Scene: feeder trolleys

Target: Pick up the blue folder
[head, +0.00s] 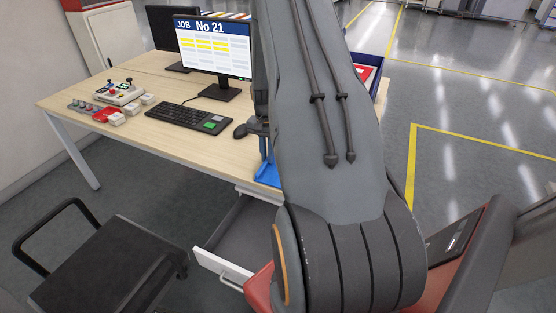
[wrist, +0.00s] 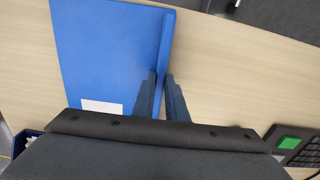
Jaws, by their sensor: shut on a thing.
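The blue folder (wrist: 105,45) fills the upper left of the wrist view, over the pale wood table top. A white label shows near its lower edge. My gripper (wrist: 162,80) is shut on the folder's spine edge, one dark finger on each side. In the head view a small blue part of the folder (head: 268,174) shows at the table's front edge. My arm hides the rest of it there. I cannot tell whether the folder touches the table.
The table (head: 165,85) carries a keyboard (head: 188,117), a mouse, monitors (head: 213,45) and a control box (head: 120,92). An open drawer (head: 222,265) sticks out below the front edge. A blue tray with a red item is partly behind my arm.

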